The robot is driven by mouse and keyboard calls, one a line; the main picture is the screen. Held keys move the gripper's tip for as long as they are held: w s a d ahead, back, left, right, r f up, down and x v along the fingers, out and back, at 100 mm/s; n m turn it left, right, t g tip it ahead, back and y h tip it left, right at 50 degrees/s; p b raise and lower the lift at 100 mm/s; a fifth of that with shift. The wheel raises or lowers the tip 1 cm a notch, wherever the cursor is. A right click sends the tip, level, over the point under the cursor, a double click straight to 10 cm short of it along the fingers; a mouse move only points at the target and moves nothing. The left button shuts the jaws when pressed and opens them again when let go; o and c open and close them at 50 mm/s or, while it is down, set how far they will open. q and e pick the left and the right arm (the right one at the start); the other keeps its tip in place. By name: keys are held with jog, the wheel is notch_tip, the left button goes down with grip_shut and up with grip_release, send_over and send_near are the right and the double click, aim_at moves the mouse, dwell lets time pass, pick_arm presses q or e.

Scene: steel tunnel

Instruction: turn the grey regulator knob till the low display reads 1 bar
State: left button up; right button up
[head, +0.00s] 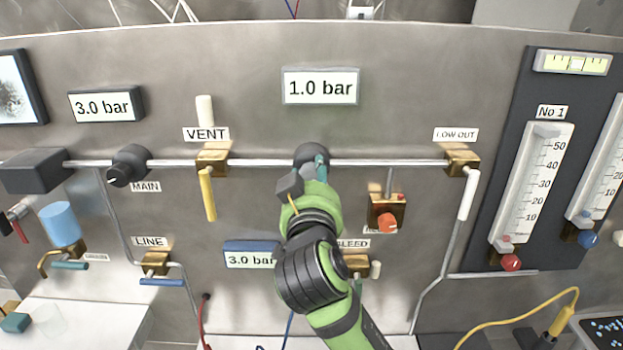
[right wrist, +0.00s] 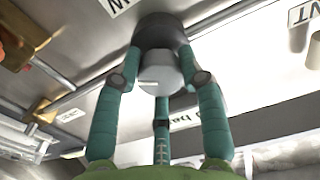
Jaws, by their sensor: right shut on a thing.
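The regulator (head: 311,153) is a dark round body on the horizontal pipe, below a display (head: 320,87) that reads 1.0 bar. My right gripper (head: 321,167) is at its front and hides most of it. In the right wrist view, the light grey knob (right wrist: 160,73) sits in front of the regulator's dark body. My right gripper (right wrist: 161,85) has its teal fingers shut around the knob. Exactly where each fingertip touches is hard to tell. My left gripper is not in view.
Other displays read 3.0 bar at upper left (head: 106,105) and at lower middle (head: 249,256), partly behind my arm. A yellow VENT handle (head: 208,194) hangs to the left. A red knob (head: 387,222) and a white LOW OUT handle (head: 467,196) are to the right.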

jog(key=shift+f, duration=0.1)
jog(key=o, duration=1.1)
jog(key=shift+o, duration=0.2)
jog(key=s, duration=0.7)
jog(key=shift+s, duration=0.2)
